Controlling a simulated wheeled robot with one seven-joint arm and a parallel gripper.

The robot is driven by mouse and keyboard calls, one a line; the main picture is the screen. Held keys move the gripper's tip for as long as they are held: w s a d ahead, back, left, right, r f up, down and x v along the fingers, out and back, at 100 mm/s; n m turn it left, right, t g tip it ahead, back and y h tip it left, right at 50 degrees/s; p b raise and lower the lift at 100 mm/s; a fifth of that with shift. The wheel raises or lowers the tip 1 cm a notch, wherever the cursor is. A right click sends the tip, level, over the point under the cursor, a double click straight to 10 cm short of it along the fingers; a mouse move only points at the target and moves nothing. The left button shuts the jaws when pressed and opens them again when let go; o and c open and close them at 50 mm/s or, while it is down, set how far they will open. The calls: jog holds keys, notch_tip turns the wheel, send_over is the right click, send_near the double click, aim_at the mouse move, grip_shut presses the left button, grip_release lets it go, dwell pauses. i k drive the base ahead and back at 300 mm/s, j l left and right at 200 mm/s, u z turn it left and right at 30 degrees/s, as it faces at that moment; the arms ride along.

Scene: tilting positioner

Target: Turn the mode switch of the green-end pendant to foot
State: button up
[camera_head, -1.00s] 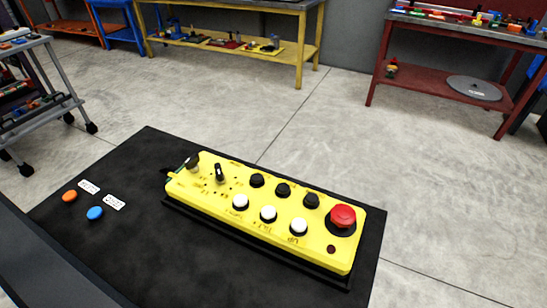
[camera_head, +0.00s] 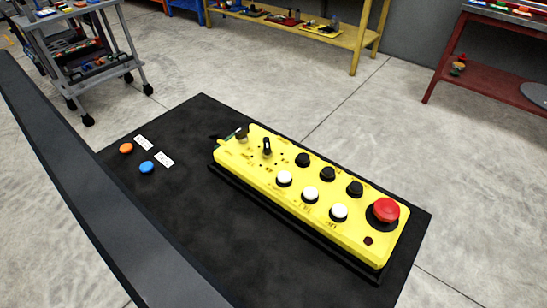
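One yellow pendant (camera_head: 252,172) lies face up on a black mat, running from upper left to lower right. Its far left end has a small greenish-grey strip (camera_head: 231,136) beside a dark brown knob (camera_head: 241,135). The black rotary switch (camera_head: 267,147) with a light pointer mark stands near that end, with small dots and lettering around it. The lettering is too small to read, so I cannot tell which position it points to. Black buttons (camera_head: 328,174), white buttons (camera_head: 311,195) and a red mushroom button (camera_head: 385,210) fill the rest. My gripper is not in view.
An orange button (camera_head: 126,148) and a blue button (camera_head: 147,168), each with a white label, sit on the black mat (camera_head: 215,215) left of the pendant. Behind are a grey cart (camera_head: 133,60), a yellow bench (camera_head: 358,50) and a red bench (camera_head: 440,75). Open floor lies between.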

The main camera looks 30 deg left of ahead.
aim_at(241, 133)
jog(key=k+j, duration=0.1)
jog(key=j, duration=1.75)
jog(key=k+z, duration=0.05)
